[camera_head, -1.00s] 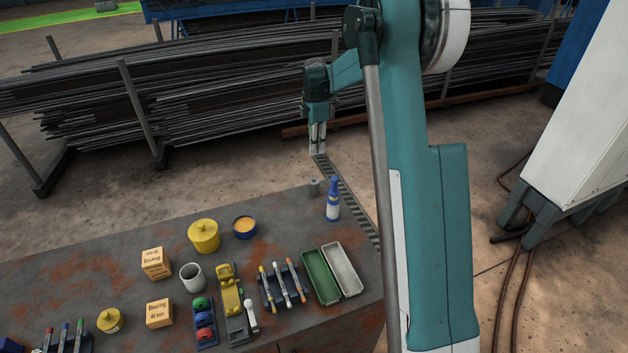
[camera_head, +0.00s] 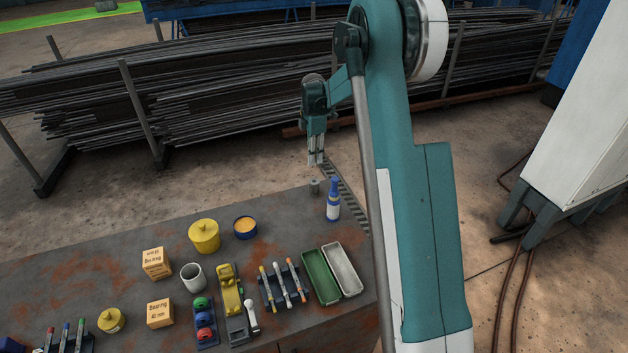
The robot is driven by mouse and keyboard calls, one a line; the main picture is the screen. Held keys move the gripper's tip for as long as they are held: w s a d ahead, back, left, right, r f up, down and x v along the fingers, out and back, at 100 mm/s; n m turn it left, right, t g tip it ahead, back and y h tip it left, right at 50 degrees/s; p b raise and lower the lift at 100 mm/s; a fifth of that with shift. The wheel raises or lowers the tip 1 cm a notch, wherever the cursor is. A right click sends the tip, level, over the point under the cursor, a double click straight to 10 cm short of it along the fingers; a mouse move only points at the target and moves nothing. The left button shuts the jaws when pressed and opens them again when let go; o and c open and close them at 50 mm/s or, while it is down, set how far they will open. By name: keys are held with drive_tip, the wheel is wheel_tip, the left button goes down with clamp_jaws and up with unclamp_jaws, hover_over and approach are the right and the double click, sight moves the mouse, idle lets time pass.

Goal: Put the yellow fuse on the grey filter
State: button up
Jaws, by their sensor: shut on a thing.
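My gripper (camera_head: 315,164) hangs above the far right corner of the table, with its fingers close together and pointing down. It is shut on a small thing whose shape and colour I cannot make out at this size. A small grey cylinder (camera_head: 315,187), which looks like the grey filter, stands upright on the table just below the fingertips, with a gap between them. I cannot pick out the yellow fuse with certainty; it may be hidden between the fingers.
A yellow pot (camera_head: 204,236), an orange-filled blue bowl (camera_head: 245,227), a rack of rods (camera_head: 282,287), a green tray (camera_head: 317,277) and a white tray (camera_head: 343,270) stand nearer. The table (camera_head: 275,205) is bare left of the cylinder.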

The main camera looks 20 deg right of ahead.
hover_over(314, 181)
drive_tip(key=shift+s+a+f, duration=0.1)
drive_tip(key=shift+a+f, duration=0.05)
drive_tip(key=shift+f, duration=2.85)
drive_tip(key=shift+f, duration=1.85)
drive_tip(key=shift+f, duration=0.15)
drive_tip(key=o, duration=0.5)
drive_tip(key=shift+c, duration=0.2)
drive_tip(key=o, duration=0.4)
drive_tip(key=shift+r, duration=6.15)
